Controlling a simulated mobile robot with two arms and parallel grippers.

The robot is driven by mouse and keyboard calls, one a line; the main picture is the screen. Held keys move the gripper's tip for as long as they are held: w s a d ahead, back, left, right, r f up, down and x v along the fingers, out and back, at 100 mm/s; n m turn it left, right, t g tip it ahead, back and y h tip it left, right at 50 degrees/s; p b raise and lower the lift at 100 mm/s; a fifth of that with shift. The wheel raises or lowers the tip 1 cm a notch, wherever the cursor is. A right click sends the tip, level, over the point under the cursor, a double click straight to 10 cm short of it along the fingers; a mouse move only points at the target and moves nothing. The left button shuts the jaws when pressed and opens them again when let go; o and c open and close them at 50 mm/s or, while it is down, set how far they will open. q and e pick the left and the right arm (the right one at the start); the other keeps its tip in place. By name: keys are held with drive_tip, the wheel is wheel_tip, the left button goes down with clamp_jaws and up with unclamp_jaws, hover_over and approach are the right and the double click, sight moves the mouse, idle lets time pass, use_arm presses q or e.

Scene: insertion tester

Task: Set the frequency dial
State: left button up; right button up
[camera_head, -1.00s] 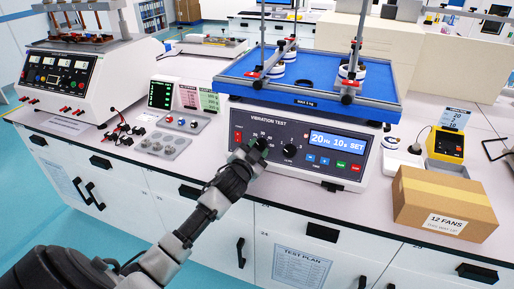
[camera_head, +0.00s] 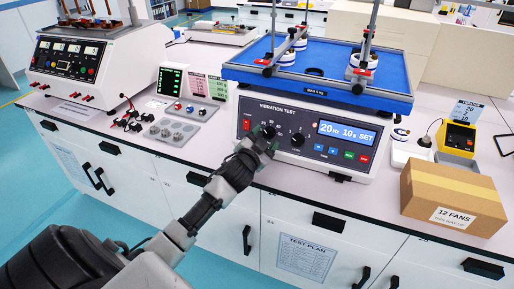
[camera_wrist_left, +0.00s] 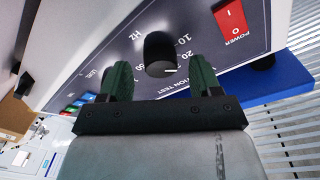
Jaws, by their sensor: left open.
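The vibration tester has a dark front panel (camera_head: 308,137) with a lit display (camera_head: 347,132) reading "20 Hz 10 s SET". My left gripper (camera_head: 263,138) is in front of the panel's left part, at the frequency dial. In the left wrist view, the black frequency dial (camera_wrist_left: 159,55) lies between the two green-grey fingertips of the open gripper (camera_wrist_left: 161,72), with gaps on both sides. A white mark on the dial's edge faces the printed scale near 20. In the head view the gripper partly hides the dial. The right gripper is not in view.
A second black knob (camera_head: 297,139) sits just right of the gripper. A red power switch (camera_wrist_left: 231,17) is near the dial. A blue platform (camera_head: 320,75) overhangs the panel.

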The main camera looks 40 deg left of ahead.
use_arm(q)
drive_tip(key=s+d, duration=0.1)
drive_tip(key=s, duration=0.9)
drive_tip(key=shift+d+b, duration=0.25)
drive_tip(key=shift+b, duration=0.15)
drive_tip(key=shift+f, duration=0.1)
wheel_tip(320, 180, down, 21)
drive_tip(key=s+n+g, duration=0.1)
drive_tip(key=s+g, duration=0.2)
drive_tip(key=g, duration=0.2)
drive_tip(key=s+d+f+n+g+h, duration=0.1)
drive_tip(key=s+d+f+g, duration=0.1)
drive_tip(key=s+f, duration=0.45)
drive_tip(key=s+d+f+g, duration=0.2)
drive_tip(key=s+f, duration=0.1)
drive_tip(key=f, duration=0.7)
drive_tip(key=s+d+f+g, duration=0.2)
drive_tip(key=s+f, duration=0.3)
drive_tip(key=s, duration=0.5)
drive_tip(key=s+d+f+g+h, duration=0.1)
drive_tip(key=s+d+f+g, duration=0.2)
drive_tip(key=s+f, duration=0.3)
drive_tip(key=s+d+f+g, duration=0.3)
drive_tip(key=s+f, duration=0.2)
drive_tip(key=s, duration=0.8)
drive_tip(key=shift+s+d+f+n+h+p, duration=0.3)
drive_tip(key=shift+s+d+f+h+p, duration=0.05)
drive_tip(key=shift+s+d+f+h, duration=0.05)
drive_tip(key=shift+w, duration=0.1)
